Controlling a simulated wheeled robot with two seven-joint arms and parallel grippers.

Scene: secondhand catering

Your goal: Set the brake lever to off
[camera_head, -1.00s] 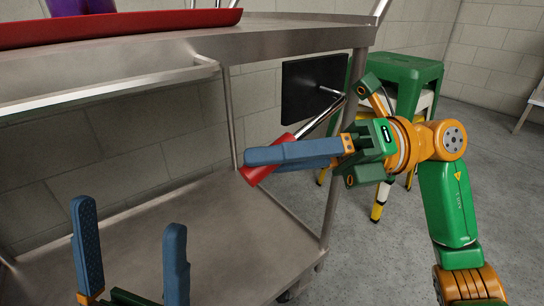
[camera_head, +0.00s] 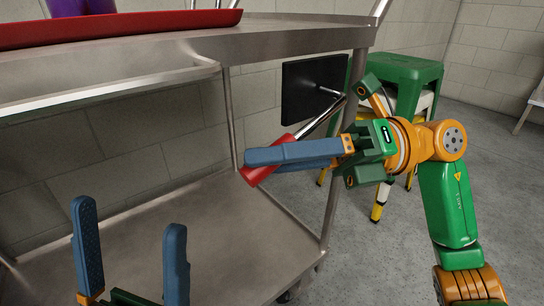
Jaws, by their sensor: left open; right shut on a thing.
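The brake lever has a red handle (camera_head: 258,174) and a metal rod (camera_head: 322,118) that runs up to a black plate (camera_head: 312,88) beside the cart. The lever slants down to the left from the plate. My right gripper (camera_head: 250,158) comes in from the right with its blue fingers shut on the red handle. The fingers hide part of the handle. No off marking is readable. My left gripper (camera_head: 130,240) is open and empty at the lower left, its fingers pointing up in front of the lower shelf.
A steel cart fills the left, with a top shelf (camera_head: 150,62) and a lower shelf (camera_head: 205,215). A red tray (camera_head: 130,25) with a purple item (camera_head: 80,6) lies on top. Green stools (camera_head: 405,72) stand behind my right arm. Grey floor (camera_head: 375,270) is open at the lower right.

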